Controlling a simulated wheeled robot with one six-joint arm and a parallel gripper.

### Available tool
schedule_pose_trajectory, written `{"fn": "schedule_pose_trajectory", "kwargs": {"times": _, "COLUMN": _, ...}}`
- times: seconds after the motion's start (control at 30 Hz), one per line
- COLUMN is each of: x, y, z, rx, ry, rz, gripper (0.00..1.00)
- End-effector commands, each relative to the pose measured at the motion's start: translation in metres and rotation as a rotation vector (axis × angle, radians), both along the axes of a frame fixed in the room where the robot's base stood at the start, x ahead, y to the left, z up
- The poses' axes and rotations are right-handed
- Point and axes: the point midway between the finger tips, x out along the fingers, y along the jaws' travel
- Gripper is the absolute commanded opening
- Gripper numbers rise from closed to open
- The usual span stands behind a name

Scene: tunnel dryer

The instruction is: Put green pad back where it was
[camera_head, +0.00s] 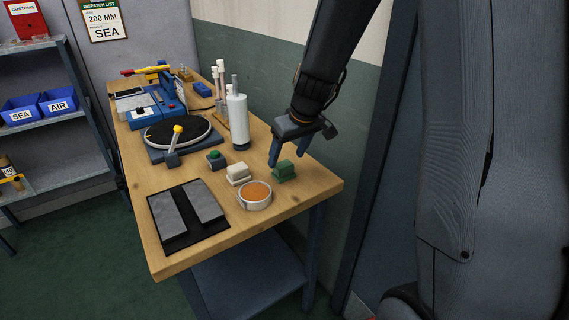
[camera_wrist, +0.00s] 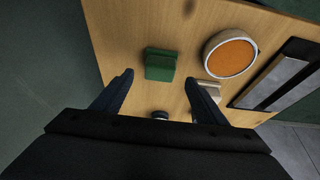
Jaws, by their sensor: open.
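The green pad (camera_head: 284,171) is a small stepped block resting on the wooden bench near its right edge. It also shows in the wrist view (camera_wrist: 160,65), ahead of the fingers and apart from them. My gripper (camera_head: 289,157) is open and empty, its fingers pointing down just above and behind the pad. In the wrist view my gripper's two fingers (camera_wrist: 160,88) are spread wide, with bare bench between them and the pad. A similar white pad (camera_head: 238,174) sits to the left of the green one; in the wrist view it is partly hidden by the right finger.
A round dish with an orange surface (camera_head: 255,195) stands in front of the pads. A black tray with two grey strips (camera_head: 168,239) lies at the front left. A white bottle (camera_head: 237,121), a green button box (camera_head: 215,159) and a turntable (camera_head: 156,152) stand farther back.

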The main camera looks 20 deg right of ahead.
Motion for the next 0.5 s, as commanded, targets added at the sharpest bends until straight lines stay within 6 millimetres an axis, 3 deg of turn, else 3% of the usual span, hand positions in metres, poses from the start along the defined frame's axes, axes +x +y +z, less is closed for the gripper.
{"fn": "schedule_pose_trajectory", "kwargs": {"times": 0.3, "x": -0.017, "y": -0.006, "z": 0.045, "rx": -0.001, "ry": -0.002, "rz": -0.001, "gripper": 0.67}}
{"fn": "schedule_pose_trajectory", "kwargs": {"times": 0.5, "x": -0.031, "y": -0.006, "z": 0.051, "rx": 0.001, "ry": 0.015, "rz": -0.011, "gripper": 0.67}}
